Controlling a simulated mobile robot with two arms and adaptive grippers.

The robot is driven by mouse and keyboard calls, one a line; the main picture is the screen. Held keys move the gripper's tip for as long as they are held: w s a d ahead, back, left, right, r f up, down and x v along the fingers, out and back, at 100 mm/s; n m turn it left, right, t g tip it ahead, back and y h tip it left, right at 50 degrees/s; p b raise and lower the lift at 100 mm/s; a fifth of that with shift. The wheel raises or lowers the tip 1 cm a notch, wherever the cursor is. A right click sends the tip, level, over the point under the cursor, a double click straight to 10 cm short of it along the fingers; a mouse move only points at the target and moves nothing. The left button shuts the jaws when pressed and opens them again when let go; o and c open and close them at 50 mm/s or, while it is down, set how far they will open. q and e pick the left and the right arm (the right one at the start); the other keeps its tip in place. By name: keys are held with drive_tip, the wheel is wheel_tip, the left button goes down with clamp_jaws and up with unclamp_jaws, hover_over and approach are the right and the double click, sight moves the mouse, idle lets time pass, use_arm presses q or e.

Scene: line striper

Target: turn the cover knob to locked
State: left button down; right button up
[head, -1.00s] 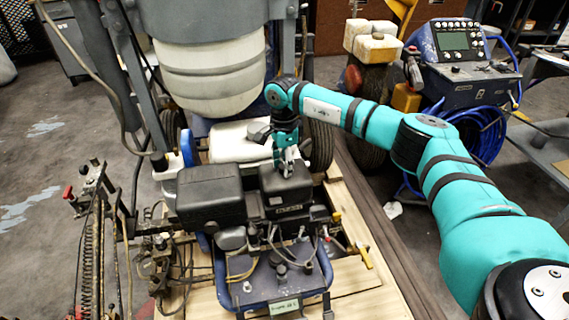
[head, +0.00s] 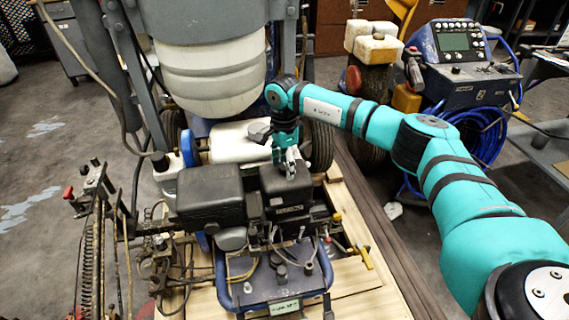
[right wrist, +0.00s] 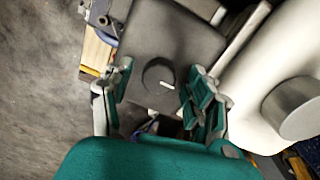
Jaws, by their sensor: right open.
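The cover knob (right wrist: 159,76) is a round dark knob with a white mark, on top of a black engine cover (right wrist: 172,32) in the right wrist view. The mark points to the right in that view. My right gripper (right wrist: 158,88) is open, with its teal fingers on either side of the knob and apart from it. In the head view my right gripper (head: 290,164) points down over the right-hand black cover (head: 288,181) and hides the knob. My left gripper is not in view.
A second black cover (head: 210,190) stands to the left. A white cylinder (head: 238,142) and a large white tank (head: 212,75) are behind. A yellow-handled lever (head: 363,255) is at the right front. A control box (head: 455,50) stands back right.

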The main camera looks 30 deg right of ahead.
sight(284, 165)
wheel_tip(284, 165, up, 12)
drive_tip(key=shift+w, duration=0.2)
idle(0.5)
